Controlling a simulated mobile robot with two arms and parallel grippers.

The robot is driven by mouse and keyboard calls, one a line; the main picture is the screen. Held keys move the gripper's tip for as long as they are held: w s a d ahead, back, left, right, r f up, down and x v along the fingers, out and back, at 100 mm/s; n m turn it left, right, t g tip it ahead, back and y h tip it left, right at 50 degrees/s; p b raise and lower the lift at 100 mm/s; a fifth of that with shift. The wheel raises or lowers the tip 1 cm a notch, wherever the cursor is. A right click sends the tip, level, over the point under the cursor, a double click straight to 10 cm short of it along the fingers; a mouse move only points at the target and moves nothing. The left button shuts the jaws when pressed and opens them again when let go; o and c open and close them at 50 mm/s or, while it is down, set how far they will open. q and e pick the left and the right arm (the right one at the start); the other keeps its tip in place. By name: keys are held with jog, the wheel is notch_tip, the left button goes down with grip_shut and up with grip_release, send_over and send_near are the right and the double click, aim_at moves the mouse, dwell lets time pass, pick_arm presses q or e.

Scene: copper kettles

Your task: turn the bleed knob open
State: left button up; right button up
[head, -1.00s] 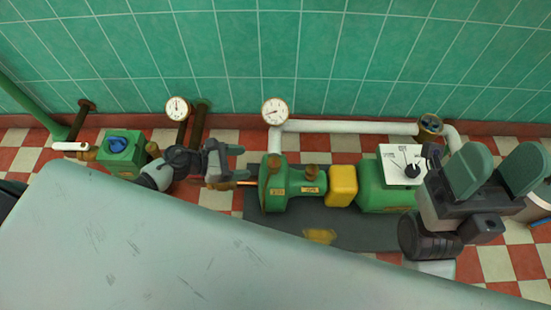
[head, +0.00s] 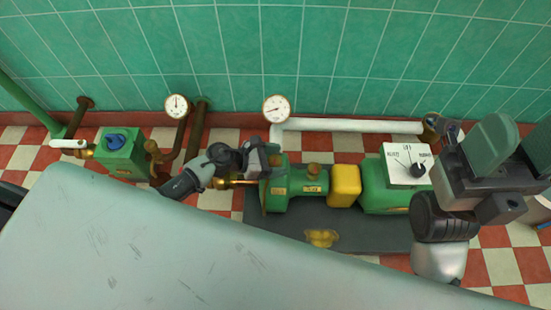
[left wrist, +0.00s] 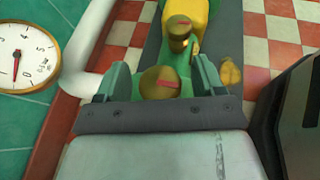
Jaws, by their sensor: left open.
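The green pump (head: 295,188) has two brass knobs on top; which is the bleed knob I cannot read from the labels. One knob (head: 313,171) shows in the head view and, further off, in the left wrist view (left wrist: 179,30). The nearer knob (left wrist: 161,82), with a red mark, is between the open fingers of my left gripper (left wrist: 161,84), apparently with gaps at its sides. My right gripper (head: 517,150) is open and empty at the right.
A yellow block (head: 345,185) and a green motor with a white dial plate (head: 405,164) stand right of the pump. A white pipe (head: 350,126) and a gauge (head: 276,108) are behind. A grey-green surface (head: 150,245) fills the foreground. A green box with a blue knob (head: 115,140) is left.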

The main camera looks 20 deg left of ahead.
pick_arm(q)
jog(key=c, duration=0.9)
jog(key=shift+c, duration=0.2)
